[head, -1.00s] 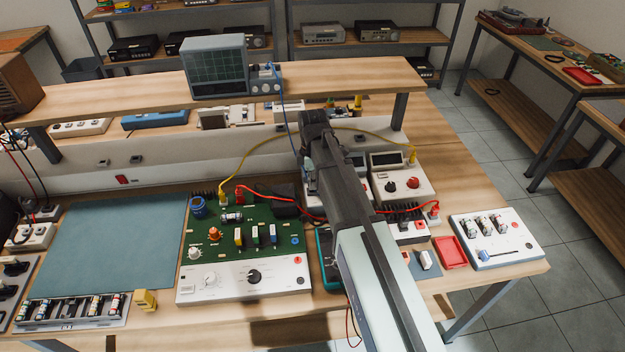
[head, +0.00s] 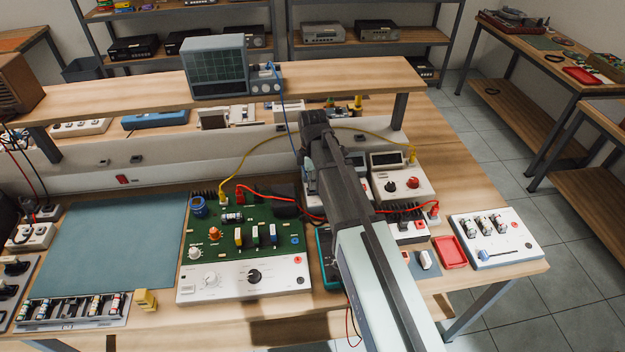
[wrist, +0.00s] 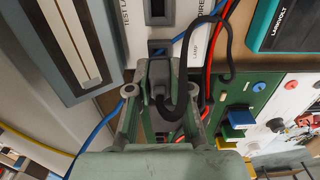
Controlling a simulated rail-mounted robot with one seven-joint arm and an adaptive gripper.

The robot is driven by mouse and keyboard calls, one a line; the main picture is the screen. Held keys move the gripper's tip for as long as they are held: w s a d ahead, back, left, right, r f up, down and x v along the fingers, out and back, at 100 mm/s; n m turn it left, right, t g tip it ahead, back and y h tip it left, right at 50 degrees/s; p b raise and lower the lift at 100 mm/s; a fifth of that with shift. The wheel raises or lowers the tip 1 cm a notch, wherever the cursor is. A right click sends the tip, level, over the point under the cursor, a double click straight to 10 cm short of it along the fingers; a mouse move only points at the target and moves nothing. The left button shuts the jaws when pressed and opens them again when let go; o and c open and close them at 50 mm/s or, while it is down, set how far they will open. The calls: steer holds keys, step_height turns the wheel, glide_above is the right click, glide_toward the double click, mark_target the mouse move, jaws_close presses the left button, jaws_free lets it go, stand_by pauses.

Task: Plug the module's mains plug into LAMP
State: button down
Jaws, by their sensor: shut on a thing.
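In the wrist view my gripper (wrist: 160,92) is shut on a dark mains plug (wrist: 159,77), with a finger on each side of it. A black cable loops from the plug to the right. Just ahead of the plug is a pale panel (wrist: 178,24) with dark sockets, lettering that starts "TEST L" and the word LAMP. The socket nearest the plug (wrist: 158,46) is partly covered; I cannot tell whether the plug touches it or is inside it. In the head view my arm hides the gripper tips and plug.
A green circuit board module (head: 265,222) with knobs lies left of my arm and also shows at right in the wrist view (wrist: 240,125). Red and blue leads run close to the plug. A teal meter (wrist: 285,25) is nearby. A blue-green mat (head: 115,240) is clear.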

steer(key=shift+f, duration=0.95)
stand_by(3.0)
steer(key=c, duration=1)
jaws_free()
step_height(320, 180, up, 12)
steer(key=shift+f, duration=0.2)
steer(key=shift+r+p, duration=1.7)
steer(key=shift+r, duration=1)
